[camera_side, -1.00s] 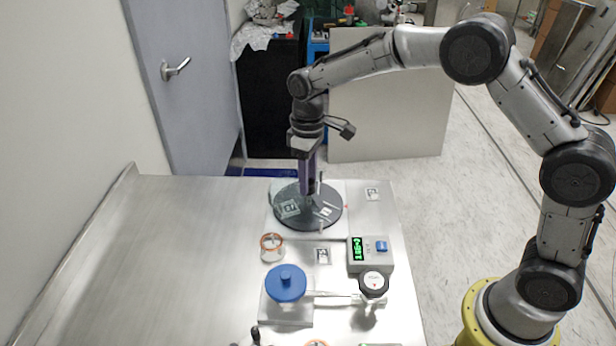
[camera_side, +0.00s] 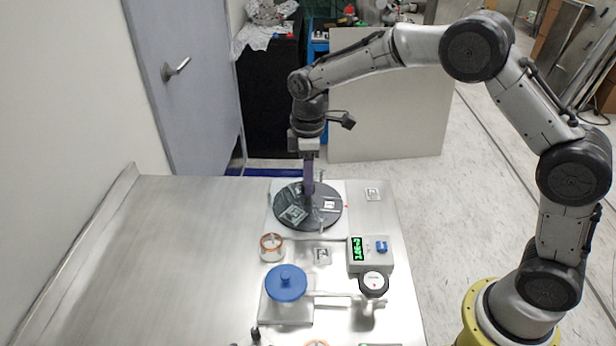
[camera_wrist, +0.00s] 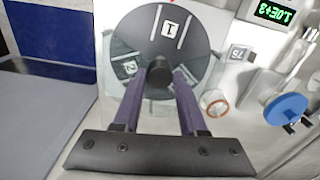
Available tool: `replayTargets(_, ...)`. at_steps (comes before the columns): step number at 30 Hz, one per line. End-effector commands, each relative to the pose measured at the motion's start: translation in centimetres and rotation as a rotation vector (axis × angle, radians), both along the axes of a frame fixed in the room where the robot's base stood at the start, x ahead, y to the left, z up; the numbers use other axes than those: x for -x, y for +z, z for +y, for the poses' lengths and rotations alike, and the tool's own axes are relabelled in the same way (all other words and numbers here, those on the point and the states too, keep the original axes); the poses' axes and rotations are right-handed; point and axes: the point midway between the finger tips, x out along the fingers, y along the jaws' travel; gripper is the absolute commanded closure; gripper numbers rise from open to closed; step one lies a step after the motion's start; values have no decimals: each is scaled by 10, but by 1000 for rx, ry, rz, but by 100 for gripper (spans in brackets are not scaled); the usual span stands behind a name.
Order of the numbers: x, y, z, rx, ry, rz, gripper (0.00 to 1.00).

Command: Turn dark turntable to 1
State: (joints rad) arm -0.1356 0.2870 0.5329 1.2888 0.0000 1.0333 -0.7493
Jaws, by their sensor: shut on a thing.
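The dark turntable (camera_side: 283,220) is a round disc on a pale base plate (camera_side: 336,229) at the far end of the metal table. In the wrist view the disc (camera_wrist: 195,35) carries a white tag marked 1 (camera_wrist: 170,29) between two white bars, at the top. Another tag (camera_wrist: 130,67) lies at its left. A dark round knob (camera_wrist: 160,73) stands at its centre. My gripper (camera_side: 308,193) points down over the disc. Its purple fingers (camera_wrist: 163,80) are shut on the knob, one on each side. The fingers hide part of the disc.
A small clear round container with an orange rim (camera_side: 272,248) stands near the turntable. A blue round handle (camera_side: 286,283), a display box (camera_side: 370,254) and a dial (camera_side: 373,284) stand nearer the camera. The left of the table (camera_side: 180,260) is clear.

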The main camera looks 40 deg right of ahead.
Motion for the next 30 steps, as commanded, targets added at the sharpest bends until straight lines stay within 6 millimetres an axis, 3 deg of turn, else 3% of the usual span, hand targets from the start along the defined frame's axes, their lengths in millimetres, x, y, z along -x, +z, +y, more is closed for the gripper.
replayTargets(29, -1, 2, 0, 0, 116, -4, 100)
replayTargets(30, -1, 2, 0, 0, 115, -4, 51)
